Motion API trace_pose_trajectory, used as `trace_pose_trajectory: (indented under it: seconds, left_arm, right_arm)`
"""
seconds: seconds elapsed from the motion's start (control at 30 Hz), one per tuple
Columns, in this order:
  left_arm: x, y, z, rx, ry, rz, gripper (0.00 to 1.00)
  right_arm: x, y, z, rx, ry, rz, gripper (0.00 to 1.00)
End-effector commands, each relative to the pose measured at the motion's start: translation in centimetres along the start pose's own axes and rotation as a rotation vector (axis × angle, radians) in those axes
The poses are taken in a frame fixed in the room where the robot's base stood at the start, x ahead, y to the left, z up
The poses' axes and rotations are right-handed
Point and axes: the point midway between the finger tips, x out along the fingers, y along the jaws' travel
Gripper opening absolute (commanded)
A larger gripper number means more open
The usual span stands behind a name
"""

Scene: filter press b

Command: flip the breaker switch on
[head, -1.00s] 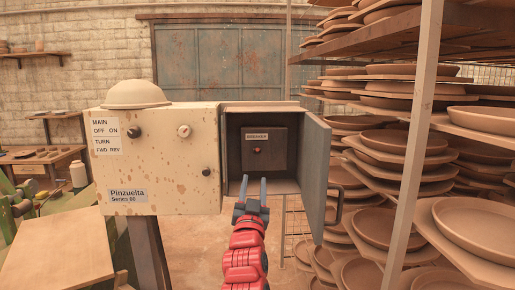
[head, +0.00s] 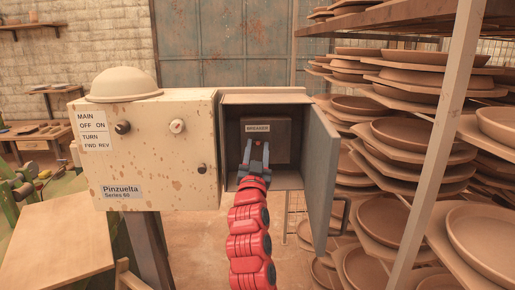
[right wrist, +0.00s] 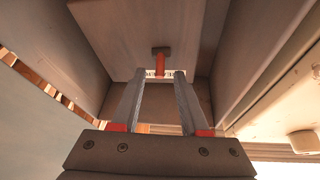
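The breaker is a dark panel (head: 281,138) with a "BREAKER" label (head: 257,127), set inside an open grey box (head: 264,98). Its red switch (right wrist: 161,60) shows in the right wrist view, standing out from the panel just beyond my fingertips and roughly centred between them. In the head view my right gripper (head: 256,150) is inside the box in front of the panel and mostly covers the switch. In the right wrist view its two fingers (right wrist: 159,76) are apart with nothing between them. My left gripper is not in view.
The box door (head: 322,175) is swung open on the right. A cream control cabinet (head: 155,165) with knobs adjoins on the left. Racks of clay plates (head: 385,185) stand close on the right. The box's side walls are close around my right gripper.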

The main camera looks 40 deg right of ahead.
Motion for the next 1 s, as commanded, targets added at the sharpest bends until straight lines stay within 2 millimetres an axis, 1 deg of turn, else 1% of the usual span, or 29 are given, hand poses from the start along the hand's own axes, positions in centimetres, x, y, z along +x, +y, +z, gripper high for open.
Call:
trace_pose_trajectory:
  seconds: [0.03,0.23,0.57,0.67,0.83,1.0]
  left_arm:
    - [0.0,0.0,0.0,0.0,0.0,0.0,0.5]
    - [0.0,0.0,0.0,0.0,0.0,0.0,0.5]
    - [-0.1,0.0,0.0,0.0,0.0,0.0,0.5]
    - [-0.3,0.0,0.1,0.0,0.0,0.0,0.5]
    - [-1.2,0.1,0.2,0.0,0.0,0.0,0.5]
    - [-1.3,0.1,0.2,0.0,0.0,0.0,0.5]
  right_arm:
    - [0.0,0.0,0.0,0.0,0.0,0.0,0.36]
    - [0.0,0.0,0.0,0.0,-0.001,0.0,0.0]
    - [0.0,0.0,0.0,0.0,-0.008,0.002,0.0]
    - [0.1,0.0,-0.4,-0.003,-0.038,0.008,0.0]
    - [0.3,0.0,-0.5,-0.015,-0.117,0.02,0.0]
    - [0.4,-0.1,-0.7,-0.021,-0.15,0.023,0.0]
